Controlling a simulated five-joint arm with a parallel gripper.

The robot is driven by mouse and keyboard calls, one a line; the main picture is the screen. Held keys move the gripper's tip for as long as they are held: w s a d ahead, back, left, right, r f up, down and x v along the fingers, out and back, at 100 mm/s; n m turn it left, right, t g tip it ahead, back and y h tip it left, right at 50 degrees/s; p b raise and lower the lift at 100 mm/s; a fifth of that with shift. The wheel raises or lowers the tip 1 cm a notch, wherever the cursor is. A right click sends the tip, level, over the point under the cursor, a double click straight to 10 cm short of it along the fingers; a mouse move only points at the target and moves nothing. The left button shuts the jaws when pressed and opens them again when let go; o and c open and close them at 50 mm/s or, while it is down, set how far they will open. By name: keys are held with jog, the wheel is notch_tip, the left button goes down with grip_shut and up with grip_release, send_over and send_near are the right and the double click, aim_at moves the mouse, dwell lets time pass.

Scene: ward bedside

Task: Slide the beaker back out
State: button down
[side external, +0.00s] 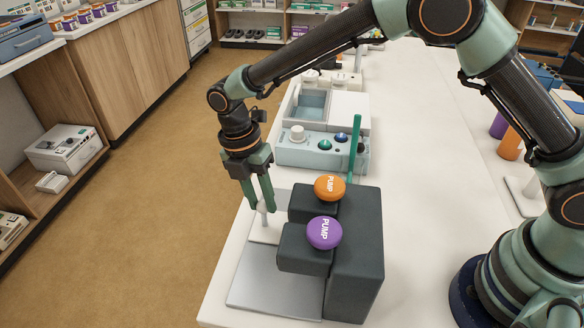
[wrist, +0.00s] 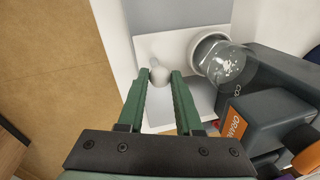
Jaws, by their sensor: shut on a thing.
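My gripper (side external: 262,207) is shut on a white upright peg (side external: 264,219) that stands on a pale carrier plate (side external: 266,236). In the wrist view the fingertips (wrist: 161,75) sit on both sides of the peg's rounded body (wrist: 157,66). The clear beaker (wrist: 225,64) stands on the same plate (wrist: 180,45), right of the peg, close against the dark dispenser (wrist: 252,103). White bits show inside it. In the side view the dispenser (side external: 357,250) has an orange pump head (side external: 329,188) and a purple one (side external: 324,233); I cannot make out the beaker there.
A grey metal base plate (side external: 265,285) lies in front of the dispenser. A green upright rod (side external: 355,150) and a pale blue device with knobs (side external: 300,155) stand behind it. The table's left edge is near my gripper. Open white table lies right of the dispenser.

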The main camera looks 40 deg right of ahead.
jog(key=w+d, duration=0.5)
jog(key=shift+d, duration=0.1)
jog(key=shift+w, duration=0.1)
jog(key=c, duration=0.6)
grip_release()
jog(key=shift+w+a+r, duration=0.15)
jog(key=shift+w+r, duration=0.2)
jog(key=shift+r, duration=1.65)
jog(key=shift+w+a+r, duration=0.15)
jog(key=shift+w+r, duration=0.15)
jog(key=shift+r, duration=1.65)
jog(key=shift+w+a+r, duration=0.15)
jog(key=shift+w+r, duration=0.2)
jog(key=shift+r, duration=1.65)
jog(key=shift+r, duration=0.1)
